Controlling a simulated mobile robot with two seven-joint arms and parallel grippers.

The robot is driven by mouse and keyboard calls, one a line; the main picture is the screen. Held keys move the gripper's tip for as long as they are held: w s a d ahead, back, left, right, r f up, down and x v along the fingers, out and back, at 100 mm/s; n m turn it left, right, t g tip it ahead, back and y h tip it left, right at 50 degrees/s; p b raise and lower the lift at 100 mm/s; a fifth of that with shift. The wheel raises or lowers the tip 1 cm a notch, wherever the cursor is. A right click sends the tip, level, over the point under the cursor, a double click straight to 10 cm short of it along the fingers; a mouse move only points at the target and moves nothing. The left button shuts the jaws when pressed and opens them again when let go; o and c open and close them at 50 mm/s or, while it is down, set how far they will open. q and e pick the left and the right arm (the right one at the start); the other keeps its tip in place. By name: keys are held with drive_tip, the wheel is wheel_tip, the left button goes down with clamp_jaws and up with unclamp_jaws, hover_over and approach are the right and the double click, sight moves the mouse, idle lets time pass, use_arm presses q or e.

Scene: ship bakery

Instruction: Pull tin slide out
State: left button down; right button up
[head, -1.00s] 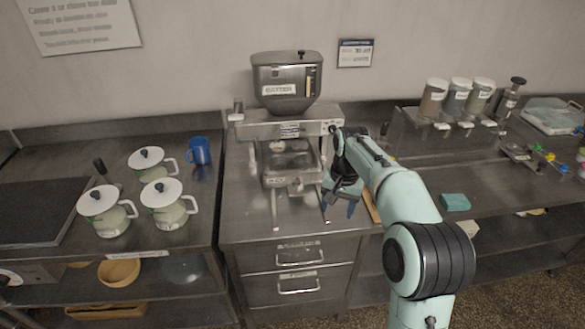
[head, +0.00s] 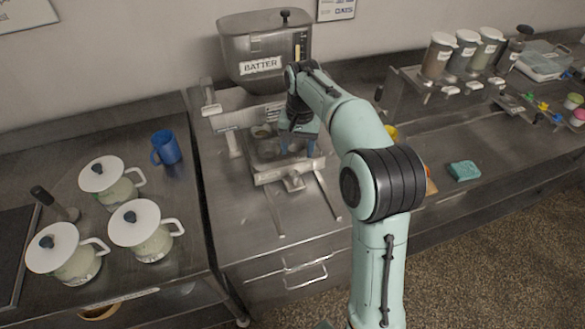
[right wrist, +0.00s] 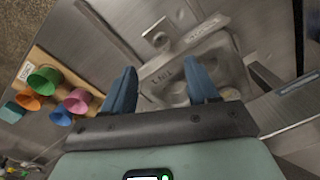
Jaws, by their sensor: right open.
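The tin slide (head: 268,177) is a metal tray with a front bar and a small handle, sitting low under the batter dispenser. Two thin rails run forward from it on the counter. My right gripper (head: 298,147) is open, pointing down over the right part of the slide, and hides part of it. In the right wrist view, the blue fingertips (right wrist: 161,86) are apart, with the labelled front bar of the slide (right wrist: 190,45) and its round hollows beyond and between them. I see no grip on it. My left gripper is not in view.
The batter hopper (head: 262,50) stands above the slide. A blue mug (head: 166,148) and several white-lidded pots (head: 145,232) are on the left counter. A wooden holder with coloured cups (right wrist: 55,90) shows in the wrist view. Counter before the slide is clear.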

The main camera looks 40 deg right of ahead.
sight(295, 174)
drive_tip(key=f, duration=0.7)
drive_tip(key=f+b, duration=0.1)
drive_tip(key=f, duration=0.2)
drive_tip(key=shift+w+a+f, duration=0.2)
drive_tip(key=shift+w, duration=0.1)
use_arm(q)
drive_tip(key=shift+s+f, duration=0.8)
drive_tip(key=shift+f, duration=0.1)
use_arm(e)
clamp_jaws()
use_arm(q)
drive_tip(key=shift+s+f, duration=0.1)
use_arm(e)
drive_tip(key=shift+s, duration=0.1)
